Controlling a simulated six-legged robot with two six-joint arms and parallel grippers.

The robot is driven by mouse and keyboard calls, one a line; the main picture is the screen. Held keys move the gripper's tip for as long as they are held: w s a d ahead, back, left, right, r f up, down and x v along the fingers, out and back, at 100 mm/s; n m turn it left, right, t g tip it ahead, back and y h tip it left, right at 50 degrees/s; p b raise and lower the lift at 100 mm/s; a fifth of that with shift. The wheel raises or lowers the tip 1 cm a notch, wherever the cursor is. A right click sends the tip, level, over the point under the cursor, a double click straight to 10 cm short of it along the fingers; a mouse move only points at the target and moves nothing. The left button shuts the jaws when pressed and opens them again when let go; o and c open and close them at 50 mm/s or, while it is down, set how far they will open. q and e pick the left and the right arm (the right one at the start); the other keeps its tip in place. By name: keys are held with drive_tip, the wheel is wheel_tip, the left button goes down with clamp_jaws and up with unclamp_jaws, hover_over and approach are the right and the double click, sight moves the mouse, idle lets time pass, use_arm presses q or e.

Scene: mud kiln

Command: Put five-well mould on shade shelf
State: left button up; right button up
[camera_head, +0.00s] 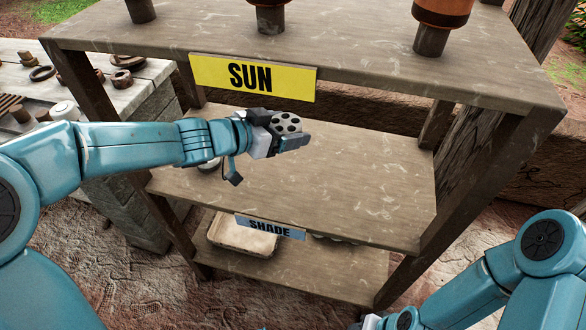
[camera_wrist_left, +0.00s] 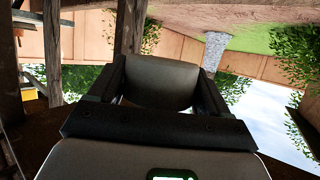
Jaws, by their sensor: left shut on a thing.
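The five-well mould (camera_head: 288,123) is a grey round piece with several dark holes in its face. My left gripper (camera_head: 290,138) is shut on it. The gripper holds it tilted, hole side showing, in the gap below the top board. In the left wrist view, the smooth grey side of the mould (camera_wrist_left: 162,80) fills the space between the dark fingers. The shade shelf (camera_head: 350,185) is the middle wooden board, with a grey-blue SHADE label (camera_head: 269,228) on its front edge. My right arm comes in at the lower right; its gripper is at the bottom edge, mostly cut off.
The top board (camera_head: 350,45) carries a yellow SUN label (camera_head: 252,77) and several pots. A small round item (camera_head: 208,165) lies at the shade shelf's left end, partly behind my arm. A pale tray (camera_head: 243,238) is on the bottom board. The shade shelf's middle and right are clear.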

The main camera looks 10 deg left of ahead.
use_arm(q)
drive_tip(key=a+b, duration=0.2)
drive_tip(key=a, duration=0.2)
drive_tip(key=b, duration=1.1)
hover_over(275, 186)
drive_tip(key=shift+n+y, duration=0.3)
wheel_tip(275, 186, down, 14)
drive_tip(key=shift+a+r, duration=0.1)
wheel_tip(275, 186, down, 5)
drive_tip(key=b, duration=0.4)
drive_tip(key=shift+r, duration=0.2)
drive_tip(key=shift+f, duration=0.15)
drive_tip(key=o, duration=0.6)
drive_tip(key=shift+f, duration=0.1)
drive_tip(key=o, duration=0.3)
drive_tip(key=shift+r+p, duration=0.25)
drive_tip(key=shift+p, duration=0.05)
drive_tip(key=p+v, duration=0.5)
drive_tip(key=v, duration=0.6)
drive_tip(key=shift+s, duration=0.1)
drive_tip(key=shift+s+a+p, duration=0.25)
drive_tip(key=shift+s+p, duration=0.05)
drive_tip(key=shift+s, duration=0.1)
